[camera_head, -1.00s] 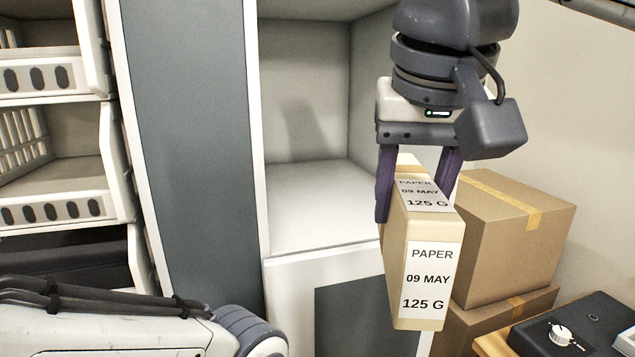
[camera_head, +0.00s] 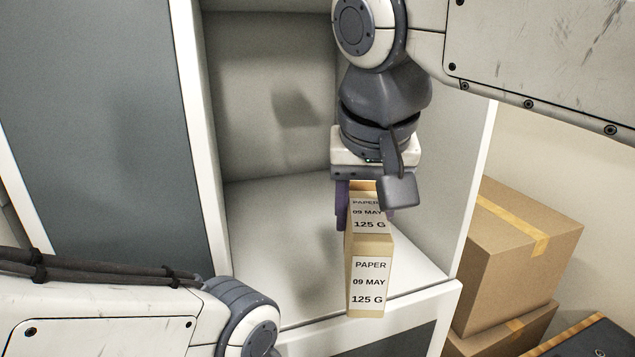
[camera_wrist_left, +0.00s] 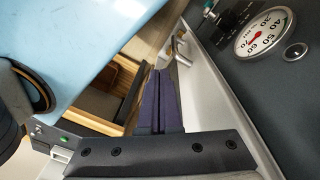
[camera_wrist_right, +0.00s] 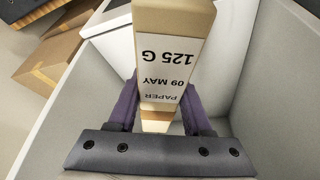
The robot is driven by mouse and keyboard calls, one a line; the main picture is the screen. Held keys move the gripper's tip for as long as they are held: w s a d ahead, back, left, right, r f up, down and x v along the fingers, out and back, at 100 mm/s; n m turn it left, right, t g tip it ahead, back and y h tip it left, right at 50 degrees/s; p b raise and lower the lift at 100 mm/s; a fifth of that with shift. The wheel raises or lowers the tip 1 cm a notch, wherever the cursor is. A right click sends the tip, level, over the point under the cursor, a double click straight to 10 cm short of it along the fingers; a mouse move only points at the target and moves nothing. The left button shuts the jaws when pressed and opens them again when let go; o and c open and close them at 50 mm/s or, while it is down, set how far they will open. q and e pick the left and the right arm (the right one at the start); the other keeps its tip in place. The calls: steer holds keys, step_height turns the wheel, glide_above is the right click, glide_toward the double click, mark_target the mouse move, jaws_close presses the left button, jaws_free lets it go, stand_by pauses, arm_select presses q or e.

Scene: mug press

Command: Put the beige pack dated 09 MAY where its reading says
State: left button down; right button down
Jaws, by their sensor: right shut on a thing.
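The beige pack (camera_head: 370,264) carries white labels reading PAPER, 09 MAY, 125 G. My right gripper (camera_head: 366,207) is shut on it, with a purple finger on each side, and holds it upright in front of and partly inside the open white compartment (camera_head: 275,225). Whether the pack touches the compartment floor cannot be told. In the right wrist view the pack (camera_wrist_right: 172,20) sits between the fingers, its label upside down. My left gripper (camera_wrist_left: 160,100) shows in the left wrist view with its purple fingers together and nothing seen between them.
Two stacked brown cartons (camera_head: 515,250) stand right of the compartment. A grey panel (camera_head: 90,110) is to its left. The compartment floor left of the pack is clear. A dial gauge (camera_wrist_left: 263,35) on a dark surface and an open wooden drawer (camera_wrist_left: 105,95) show in the left wrist view.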

steer(key=w+p, duration=0.1)
steer(key=p, duration=0.3)
steer(key=shift+a+r, duration=0.15)
steer(key=shift+r, duration=0.25)
steer(key=w+a+p, duration=0.4)
steer(key=w+p, duration=0.1)
steer(key=w, duration=0.8)
steer(key=f, duration=0.7)
steer(key=shift+w+a+f+p, duration=0.15)
steer(key=shift+w+f+p, duration=0.05)
steer(key=shift+p, duration=0.15)
steer(key=shift+w+a+f+p, duration=0.1)
steer(key=shift+w+f+p, duration=0.1)
steer(key=shift+p, duration=0.15)
